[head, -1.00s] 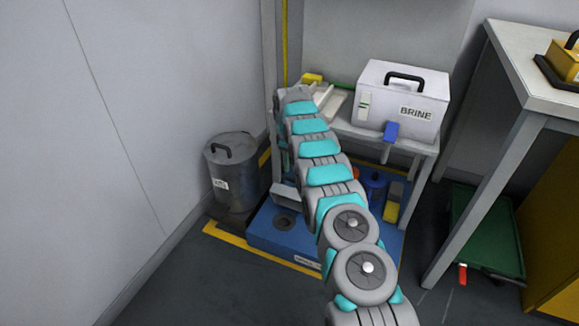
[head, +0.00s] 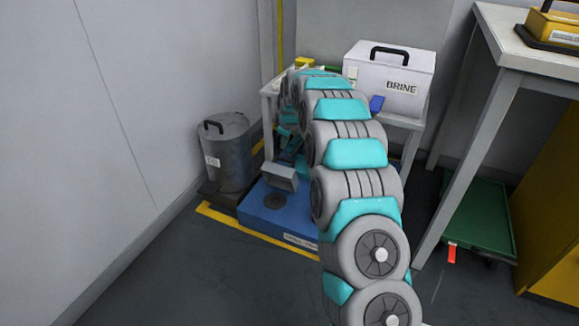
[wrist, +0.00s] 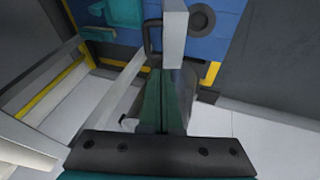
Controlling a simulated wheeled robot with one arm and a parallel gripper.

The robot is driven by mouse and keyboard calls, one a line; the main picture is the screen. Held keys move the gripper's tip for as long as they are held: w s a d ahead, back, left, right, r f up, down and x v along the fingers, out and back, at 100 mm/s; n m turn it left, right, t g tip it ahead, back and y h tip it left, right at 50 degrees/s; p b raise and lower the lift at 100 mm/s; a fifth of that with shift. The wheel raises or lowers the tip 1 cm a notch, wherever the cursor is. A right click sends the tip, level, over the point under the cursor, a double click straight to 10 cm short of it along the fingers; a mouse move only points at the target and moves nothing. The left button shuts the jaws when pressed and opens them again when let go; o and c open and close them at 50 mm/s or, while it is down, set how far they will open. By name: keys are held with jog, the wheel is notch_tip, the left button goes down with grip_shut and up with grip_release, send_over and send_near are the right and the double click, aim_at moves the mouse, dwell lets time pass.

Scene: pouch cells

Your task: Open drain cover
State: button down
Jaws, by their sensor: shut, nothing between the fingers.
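A round dark disc (head: 275,201) is set in the top of the low blue base (head: 262,215) on the floor; it also shows in the wrist view (wrist: 201,17). I cannot tell whether it is the drain cover or an opening. A pale grey block (head: 281,177) stands just behind the disc and shows at my fingertips in the wrist view (wrist: 175,35). I cannot tell what it is or whether I touch it. My gripper (wrist: 163,72) is shut and empty, low beside the table, pointing towards the block; its dark teal fingers lie together.
A grey bucket (head: 228,155) with a black handle stands left of the blue base. A small table with the white BRINE box (head: 390,78) stands behind my arm. A green cart (head: 475,225) is at right. Floor in front is clear.

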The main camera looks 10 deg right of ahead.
jog(key=b, duration=0.1)
send_near(283, 160)
jog(key=a+f, duration=0.2)
jog(key=shift+s+a+f, duration=0.1)
jog(key=shift+s+f, duration=0.25)
jog(key=shift+s, duration=0.05)
jog(key=shift+w+d+f, duration=0.25)
jog(key=shift+w+f, duration=0.25)
jog(key=shift+w+d+f, duration=0.3)
jog(key=shift+w+f, duration=0.15)
jog(key=shift+w+d+f, duration=0.35)
jog(key=shift+w+f, duration=0.05)
jog(key=shift+f, duration=0.05)
jog(key=shift+w, duration=0.1)
jog(key=shift+w+d, duration=0.15)
jog(key=shift+w+d, duration=0.2)
jog(key=shift+w, duration=0.1)
